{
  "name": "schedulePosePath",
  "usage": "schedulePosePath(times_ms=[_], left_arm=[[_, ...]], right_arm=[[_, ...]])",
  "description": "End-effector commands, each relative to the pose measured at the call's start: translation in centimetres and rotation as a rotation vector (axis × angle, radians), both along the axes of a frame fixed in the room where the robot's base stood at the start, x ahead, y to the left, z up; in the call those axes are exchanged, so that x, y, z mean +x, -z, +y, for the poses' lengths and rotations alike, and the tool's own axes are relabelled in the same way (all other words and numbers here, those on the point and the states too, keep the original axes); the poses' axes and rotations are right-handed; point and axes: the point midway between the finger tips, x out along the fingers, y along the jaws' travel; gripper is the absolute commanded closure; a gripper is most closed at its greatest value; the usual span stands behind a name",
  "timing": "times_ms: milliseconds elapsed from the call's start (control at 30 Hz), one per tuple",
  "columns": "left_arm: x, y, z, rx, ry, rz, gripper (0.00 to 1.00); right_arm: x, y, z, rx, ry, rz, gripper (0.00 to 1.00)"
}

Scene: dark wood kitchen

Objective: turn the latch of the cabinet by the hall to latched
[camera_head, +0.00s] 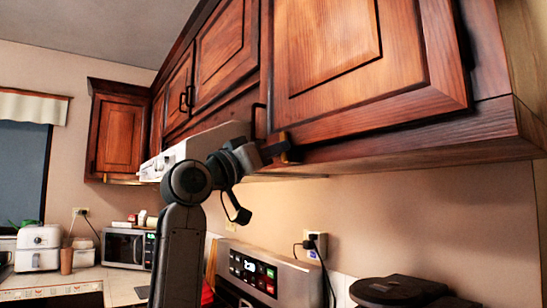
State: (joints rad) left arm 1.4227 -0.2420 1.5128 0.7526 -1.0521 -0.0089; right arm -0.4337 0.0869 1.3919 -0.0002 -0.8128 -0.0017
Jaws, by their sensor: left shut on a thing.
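The wall cabinet (325,50) with a reddish wood panel door fills the upper right, and its door looks closed. A small brass-coloured latch (284,137) sits at the lower left corner of this door. My left gripper (275,151) reaches up from below and is shut on the latch. The dark fingers cover part of it, so I cannot tell clearly which way it is turned. My right gripper is not in view.
A black door handle (258,121) is just left of the latch. A white range hood (195,146) is behind my left arm. Below are a stove panel (253,272), a microwave (124,248) and a dark round-lidded appliance (398,290).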

Motion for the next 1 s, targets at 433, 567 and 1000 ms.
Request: schedulePosePath(times_ms=[433, 567, 1000], left_arm=[[-0.1, 0.1, -0.1, 0.092, 0.000, -0.131, 1.00], [-0.1, 0.1, -0.1, 0.098, -0.001, -0.139, 1.00], [-0.1, 0.1, -0.1, 0.098, 0.000, -0.140, 0.63]], right_arm=[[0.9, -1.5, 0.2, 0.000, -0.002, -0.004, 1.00], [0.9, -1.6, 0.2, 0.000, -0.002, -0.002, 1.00], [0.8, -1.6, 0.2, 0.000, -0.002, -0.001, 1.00]])
